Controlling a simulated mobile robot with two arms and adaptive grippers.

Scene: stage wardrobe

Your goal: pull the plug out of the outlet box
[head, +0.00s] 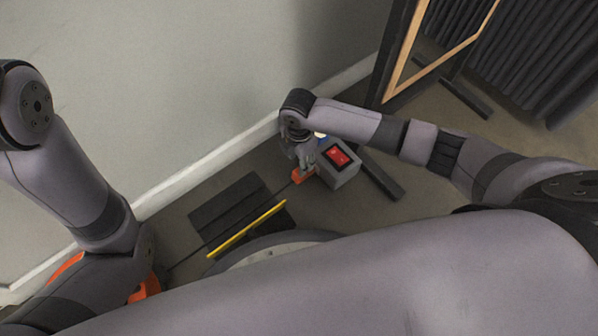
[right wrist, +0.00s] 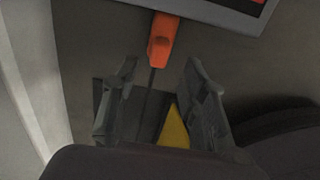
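The outlet box (head: 347,178) is grey with a red switch on top and stands on the floor by the wall. The orange plug (head: 299,176) is at its side facing my right gripper; in the right wrist view the plug (right wrist: 162,42) meets the edge of the box (right wrist: 215,12). A dark cable runs from the plug toward the lower left. My right gripper (head: 307,158) is above the plug. In the right wrist view the gripper (right wrist: 160,75) is open and empty, its fingers apart on either side of the cable, with the plug just beyond the fingertips. My left gripper is not visible.
A dark mat (head: 222,207) and a yellow strip (head: 245,230) lie on the floor left of the box. A wall with a white skirting board (head: 205,165) runs behind. A wood-edged frame (head: 398,78) on dark feet stands at the upper right. Orange parts (head: 146,286) show at the lower left.

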